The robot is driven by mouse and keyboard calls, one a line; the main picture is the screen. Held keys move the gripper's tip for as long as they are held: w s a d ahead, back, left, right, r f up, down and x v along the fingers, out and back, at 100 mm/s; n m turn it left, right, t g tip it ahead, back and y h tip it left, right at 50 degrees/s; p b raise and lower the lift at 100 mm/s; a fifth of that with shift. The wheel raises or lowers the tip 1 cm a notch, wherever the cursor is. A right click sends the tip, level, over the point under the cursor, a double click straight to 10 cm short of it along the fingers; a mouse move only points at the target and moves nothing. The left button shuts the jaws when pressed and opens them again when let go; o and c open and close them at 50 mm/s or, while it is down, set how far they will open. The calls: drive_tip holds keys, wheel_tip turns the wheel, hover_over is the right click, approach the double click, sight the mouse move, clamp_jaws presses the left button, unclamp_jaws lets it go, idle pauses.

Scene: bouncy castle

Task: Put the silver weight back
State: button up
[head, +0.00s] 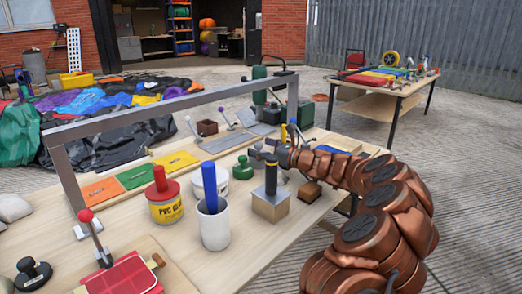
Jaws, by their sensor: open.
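I cannot clearly pick out a silver weight in the head view. A dark cylinder (271,178) stands upright on a pale square block (270,204) near the middle of the table. My gripper (259,154) is at the end of my copper-coloured arm, just above or beside the top of that cylinder. It is small in view, open, with nothing seen in it; whether it touches the cylinder cannot be told. A black round weight-like piece with a knob (33,271) sits at the table's near left.
A grey metal frame (170,108) spans the table (262,240). A red clamp board (123,274) lies in front.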

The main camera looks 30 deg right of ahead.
drive_tip(key=p+v, duration=0.1)
drive_tip(key=v, duration=0.5)
drive_tip(key=p+v, duration=0.1)
drive_tip(key=v, duration=0.5)
drive_tip(key=shift+r, duration=0.2)
